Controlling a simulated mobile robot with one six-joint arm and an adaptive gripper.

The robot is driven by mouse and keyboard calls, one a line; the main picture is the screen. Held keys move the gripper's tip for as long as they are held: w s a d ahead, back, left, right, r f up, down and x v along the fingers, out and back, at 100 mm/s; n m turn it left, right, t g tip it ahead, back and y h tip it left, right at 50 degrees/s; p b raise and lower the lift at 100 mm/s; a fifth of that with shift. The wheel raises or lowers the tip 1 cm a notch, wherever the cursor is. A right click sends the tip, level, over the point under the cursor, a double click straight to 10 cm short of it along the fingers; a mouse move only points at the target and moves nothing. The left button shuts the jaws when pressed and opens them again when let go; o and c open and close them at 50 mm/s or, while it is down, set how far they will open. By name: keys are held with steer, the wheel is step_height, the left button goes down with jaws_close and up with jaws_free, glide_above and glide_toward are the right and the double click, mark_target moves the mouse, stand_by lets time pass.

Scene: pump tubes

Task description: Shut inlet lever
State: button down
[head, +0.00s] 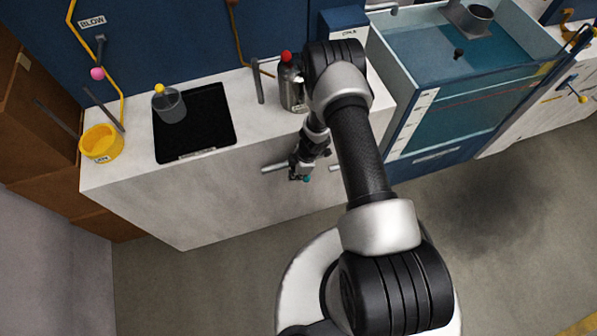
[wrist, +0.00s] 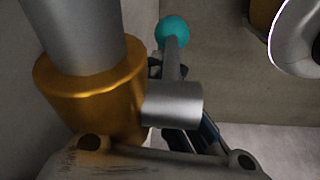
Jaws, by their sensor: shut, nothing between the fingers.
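The inlet lever appears to be the grey rod with a teal ball knob (wrist: 172,32) in the wrist view. It runs up the picture from a short grey cylinder (wrist: 173,104) on the side of a brass collar (wrist: 90,92) around a grey pipe (wrist: 75,35). In the head view only the small teal knob (head: 306,179) shows, low at the counter's front. My gripper (head: 297,173) is right beside the knob there, shut and empty. The grey cylinder partly hides its dark fingers in the wrist view. I cannot tell whether they touch the lever.
The white counter (head: 215,185) stands close behind my gripper. A blue tank (head: 460,70) stands to the right. The floor in front is clear.

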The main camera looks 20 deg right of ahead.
steer(key=shift+f, duration=0.25)
steer(key=shift+d+f, duration=0.15)
steer(key=shift+d, duration=0.55)
steer(key=shift+s, duration=0.1)
